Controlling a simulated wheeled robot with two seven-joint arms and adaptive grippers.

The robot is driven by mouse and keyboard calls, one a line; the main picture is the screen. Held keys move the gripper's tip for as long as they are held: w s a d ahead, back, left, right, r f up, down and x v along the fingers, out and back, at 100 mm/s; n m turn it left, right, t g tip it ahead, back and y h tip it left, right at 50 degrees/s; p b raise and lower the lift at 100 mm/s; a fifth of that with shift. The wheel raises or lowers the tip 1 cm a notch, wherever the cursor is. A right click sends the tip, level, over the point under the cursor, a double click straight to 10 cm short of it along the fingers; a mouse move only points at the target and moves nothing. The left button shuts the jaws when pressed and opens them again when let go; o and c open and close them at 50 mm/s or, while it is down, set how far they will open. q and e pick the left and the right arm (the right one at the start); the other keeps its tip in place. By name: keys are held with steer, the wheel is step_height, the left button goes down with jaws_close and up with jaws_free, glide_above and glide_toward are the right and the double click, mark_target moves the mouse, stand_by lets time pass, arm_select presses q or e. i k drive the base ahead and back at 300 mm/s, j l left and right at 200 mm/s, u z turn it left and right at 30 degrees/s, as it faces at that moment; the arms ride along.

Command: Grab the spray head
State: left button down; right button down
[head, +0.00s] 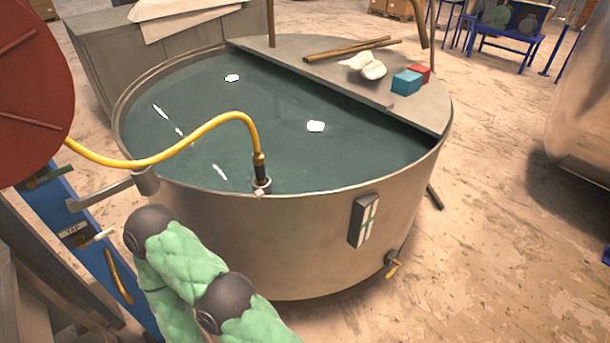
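The spray head (259,165) is a dark nozzle at the end of a yellow hose (190,137). It stands roughly upright at the near rim of a large round metal tank (300,245), in a small metal holder (262,187) on that rim. The hose arches up from it and runs left to a red reel (35,85). Neither of my grippers shows. Green padded arm links of mine with dark joints are at the bottom left, in front of the tank and below the spray head, apart from it in the picture.
The tank holds dark liquid with white pieces (316,126) floating. A ledge across its far right side carries a blue box (406,82), a red box (420,71), white cloth (368,67) and wooden sticks (350,49). A blue frame (85,240) stands left.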

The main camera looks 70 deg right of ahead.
mark_target(258, 158)
steer(key=z, duration=2.1)
steer(key=l+u, duration=0.15)
steer(key=u, duration=0.35)
steer(key=i+l+u, duration=0.1)
steer(key=u, duration=0.4)
steer(key=l+u, duration=0.25)
steer(key=u, duration=0.2)
